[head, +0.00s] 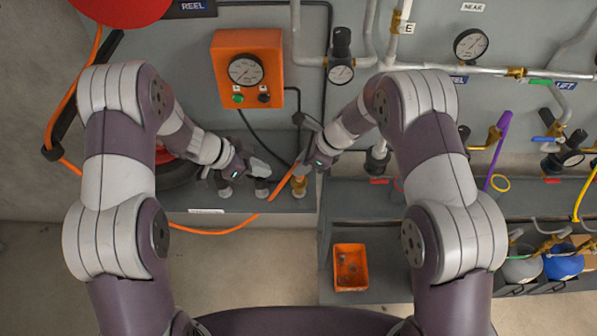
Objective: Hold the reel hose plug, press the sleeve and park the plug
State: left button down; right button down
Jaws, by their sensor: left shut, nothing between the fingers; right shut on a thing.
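The orange reel hose (240,224) runs along the front of the ledge and rises to my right gripper (300,171). The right gripper is shut on the hose's plug end; the plug itself is mostly hidden by the fingers. A brass fitting (299,187), likely the one with the sleeve, stands on the ledge directly below the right fingertips. I cannot tell whether the plug touches it. My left gripper (261,172) is shut and empty, just left of the right one, above a grey post (262,188) on the ledge.
A red reel (120,8) shows at top left. An orange box with a gauge (247,70) is on the wall behind the grippers. An orange tray (350,267) sits lower right. Gauges, pipes and a purple lever (499,150) fill the right side.

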aim_at(293, 182)
pick_arm(q)
jog(key=x, duration=0.8)
jog(key=shift+d+f, duration=0.1)
jog(key=shift+f, duration=0.75)
jog(key=shift+w+r+p, duration=0.1)
jog(key=shift+r+p, duration=0.5)
jog(key=shift+p, duration=0.05)
pick_arm(e)
jog(key=shift+r, duration=0.65)
pick_arm(q)
jog(key=d+r+v, duration=0.1)
jog(key=v, duration=0.5)
jog(key=shift+a+r, duration=0.2)
